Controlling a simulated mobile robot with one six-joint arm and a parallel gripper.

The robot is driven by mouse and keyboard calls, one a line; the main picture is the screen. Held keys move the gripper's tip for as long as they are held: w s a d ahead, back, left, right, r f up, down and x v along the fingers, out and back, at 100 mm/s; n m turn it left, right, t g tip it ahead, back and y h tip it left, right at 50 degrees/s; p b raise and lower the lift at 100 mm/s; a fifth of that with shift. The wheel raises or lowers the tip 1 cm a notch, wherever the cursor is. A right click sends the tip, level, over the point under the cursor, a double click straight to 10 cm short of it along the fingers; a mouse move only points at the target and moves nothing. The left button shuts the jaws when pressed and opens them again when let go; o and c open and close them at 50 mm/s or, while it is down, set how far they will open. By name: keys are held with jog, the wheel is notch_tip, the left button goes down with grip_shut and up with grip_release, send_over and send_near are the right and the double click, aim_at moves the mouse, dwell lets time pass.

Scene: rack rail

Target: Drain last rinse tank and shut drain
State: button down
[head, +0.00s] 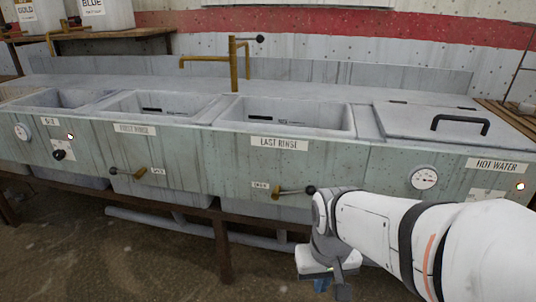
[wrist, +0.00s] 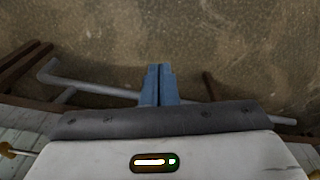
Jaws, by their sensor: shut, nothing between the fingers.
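The last rinse tank (head: 345,117) is an open grey basin, third from the left in the bench. Its front carries a LAST RINSE label (head: 278,143). Below it, a brass drain lever (head: 290,191) with a black knob lies roughly level, pointing right. A small tag is at its left. My gripper (head: 321,285) hangs low in front of the bench, below and right of the lever, apart from it. In the wrist view its blue fingers (wrist: 159,72) are shut together and empty over the floor. The tank's water level cannot be told.
The first rinse tank (head: 133,128) has its own lever (head: 129,172) to the left. A lidded hot water tank (head: 430,120) with a gauge (head: 424,178) is at the right. A brass tap (head: 233,65) rises behind. Grey pipes (wrist: 90,86) run under the bench; the floor is clear.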

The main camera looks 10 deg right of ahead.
jog(key=w+r+m+h+p, duration=0.2)
jog(key=w+r+p, duration=1.1)
jog(key=m+h+p, duration=0.1)
jog(key=h+p, duration=0.1)
jog(key=p, duration=1.1)
send_near(298, 191)
jog(key=b+x, duration=0.1)
jog(key=x, duration=0.5)
jog(key=shift+d+f, duration=0.25)
jog(key=shift+f, duration=0.05)
jog(key=shift+a, duration=0.1)
